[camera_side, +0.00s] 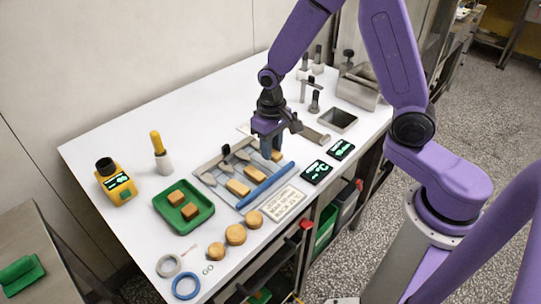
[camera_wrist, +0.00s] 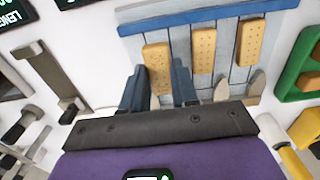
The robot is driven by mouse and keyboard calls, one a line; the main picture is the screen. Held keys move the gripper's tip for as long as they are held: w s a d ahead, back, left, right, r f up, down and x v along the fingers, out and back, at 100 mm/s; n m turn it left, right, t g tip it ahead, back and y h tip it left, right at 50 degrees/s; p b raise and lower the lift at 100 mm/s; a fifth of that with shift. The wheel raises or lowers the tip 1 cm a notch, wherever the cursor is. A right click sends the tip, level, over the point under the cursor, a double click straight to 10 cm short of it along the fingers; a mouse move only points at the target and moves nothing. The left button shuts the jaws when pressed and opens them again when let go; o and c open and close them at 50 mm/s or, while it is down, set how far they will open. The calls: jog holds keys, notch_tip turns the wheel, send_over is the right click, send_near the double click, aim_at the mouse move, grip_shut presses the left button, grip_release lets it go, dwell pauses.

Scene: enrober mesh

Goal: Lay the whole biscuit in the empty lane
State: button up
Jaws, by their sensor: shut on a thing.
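A grey laned mesh tray (camera_side: 215,163) with a blue bar (camera_side: 266,186) along its front edge lies on the white table. My gripper (camera_wrist: 160,88) is shut on a tan oblong biscuit (camera_wrist: 157,66), with one finger on each side of it. This biscuit (camera_side: 276,155) is at the tray's right end in the side view. I cannot tell whether it touches the tray. Two similar biscuits lie in other lanes, a middle one (camera_wrist: 203,48) and a far one (camera_wrist: 251,42). Pointed grey pieces (camera_wrist: 222,90) stand at the lane ends.
A green tray (camera_side: 183,222) with brown pieces stands left of the mesh. Round biscuits (camera_side: 235,234), rings (camera_side: 186,286) and a printed card (camera_side: 283,203) lie in front. A yellow device (camera_side: 115,182), a yellow-handled tool (camera_side: 160,152), dark displays (camera_side: 316,172) and metal bins (camera_side: 337,120) stand around.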

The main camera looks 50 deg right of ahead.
jog(key=shift+w+f, duration=0.15)
jog(key=shift+f, duration=1.55)
jog(key=o, duration=0.8)
jog(key=shift+f, duration=0.15)
notch_tip(320, 180, up, 12)
jog(key=shift+r, duration=0.2)
jog(key=s+d+r+n, duration=0.1)
jog(key=s+n, duration=0.5)
jog(key=s, duration=0.6)
jog(key=s+r+n, duration=0.2)
jog(key=s+n, duration=0.4)
jog(key=s, duration=0.7)
jog(key=shift+d+n, duration=0.3)
jog(key=shift+d, duration=0.05)
jog(key=shift+w+r, duration=0.1)
